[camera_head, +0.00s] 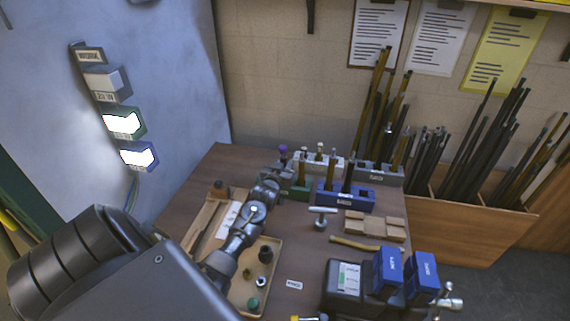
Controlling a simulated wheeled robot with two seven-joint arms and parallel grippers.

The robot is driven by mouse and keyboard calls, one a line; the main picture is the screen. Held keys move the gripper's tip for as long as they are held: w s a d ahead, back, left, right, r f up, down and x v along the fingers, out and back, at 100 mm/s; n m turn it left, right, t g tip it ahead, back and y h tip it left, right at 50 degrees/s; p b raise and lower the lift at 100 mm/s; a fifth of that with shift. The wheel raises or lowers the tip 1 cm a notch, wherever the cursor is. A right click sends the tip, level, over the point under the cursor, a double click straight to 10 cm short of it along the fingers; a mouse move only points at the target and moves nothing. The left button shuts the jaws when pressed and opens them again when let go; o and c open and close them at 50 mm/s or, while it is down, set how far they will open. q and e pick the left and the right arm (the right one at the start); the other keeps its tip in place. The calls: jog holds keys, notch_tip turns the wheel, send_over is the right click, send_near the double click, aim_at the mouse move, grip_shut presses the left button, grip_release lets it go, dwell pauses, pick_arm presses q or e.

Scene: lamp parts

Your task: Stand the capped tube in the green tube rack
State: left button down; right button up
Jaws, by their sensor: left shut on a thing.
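The green tube rack (298,190) stands near the back of the wooden bench, just left of a blue rack. My left gripper (284,167) reaches over the bench from the lower left, and its tip is beside the left end of the green rack. It is shut on a small tube with a purple cap (283,148); the cap shows above the fingers. The lower part of the tube is hidden, so I cannot tell whether it is in the rack or above it. My right gripper is not in view.
A tan tray (275,283) with small parts lies under my left arm. Wooden blocks (374,225), a T-shaped metal piece (321,216) and a black device (352,287) with blue boxes are at right.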

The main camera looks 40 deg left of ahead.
pick_arm(q)
jog(key=shift+f, duration=0.15)
jog(key=c, duration=1.2)
grip_release()
jog(key=b+v, duration=0.2)
jog(key=v, duration=0.8)
jog(key=shift+s+d, duration=0.15)
jog(key=shift+s, duration=0.2)
